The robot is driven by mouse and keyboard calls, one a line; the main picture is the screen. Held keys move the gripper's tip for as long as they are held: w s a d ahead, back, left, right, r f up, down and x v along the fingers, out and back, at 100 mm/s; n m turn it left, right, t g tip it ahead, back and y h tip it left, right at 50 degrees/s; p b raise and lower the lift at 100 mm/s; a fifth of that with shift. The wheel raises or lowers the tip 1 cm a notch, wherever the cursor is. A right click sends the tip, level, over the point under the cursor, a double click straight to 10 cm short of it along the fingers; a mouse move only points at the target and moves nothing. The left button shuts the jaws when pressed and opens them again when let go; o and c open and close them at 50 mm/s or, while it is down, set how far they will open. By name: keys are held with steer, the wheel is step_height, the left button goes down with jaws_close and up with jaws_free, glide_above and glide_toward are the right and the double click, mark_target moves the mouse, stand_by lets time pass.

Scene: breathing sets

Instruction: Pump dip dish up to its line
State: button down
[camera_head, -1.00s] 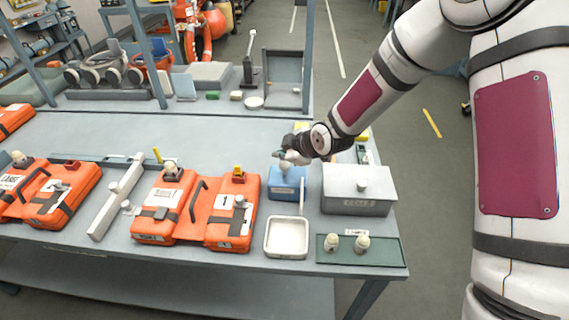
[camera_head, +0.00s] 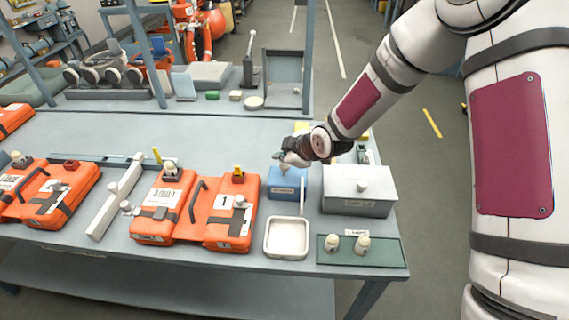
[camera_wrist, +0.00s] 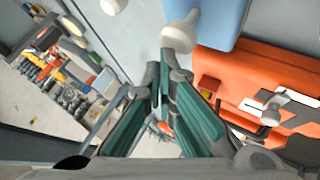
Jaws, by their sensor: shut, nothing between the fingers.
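The blue pump box (camera_head: 287,184) stands on the bench, with a thin white upright piece (camera_head: 302,196) at its right front. The white square dip dish (camera_head: 286,238) sits just in front of it; its inside looks pale, and I cannot make out a line or liquid level. My gripper (camera_head: 284,163) is shut and empty, its tips pointing down close above the top of the blue box. In the wrist view the closed fingertips (camera_wrist: 162,68) are by a white rounded knob (camera_wrist: 179,33) beside the blue box (camera_wrist: 222,18). I cannot tell whether they touch it.
A grey lidded box (camera_head: 358,190) stands right of the pump box. A green tray (camera_head: 390,256) with two cream bottles lies at the front right. An orange breathing set case (camera_head: 240,195) is close on the left.

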mark_target(283, 165)
steer(key=shift+f+b, duration=0.3)
steer(key=shift+f, duration=0.75)
stand_by(0.9)
steer(key=shift+r, duration=0.1)
steer(key=shift+r+p, duration=0.4)
steer(key=shift+r, duration=1)
steer(key=shift+r+p, duration=0.7)
steer(key=shift+r, duration=1.8)
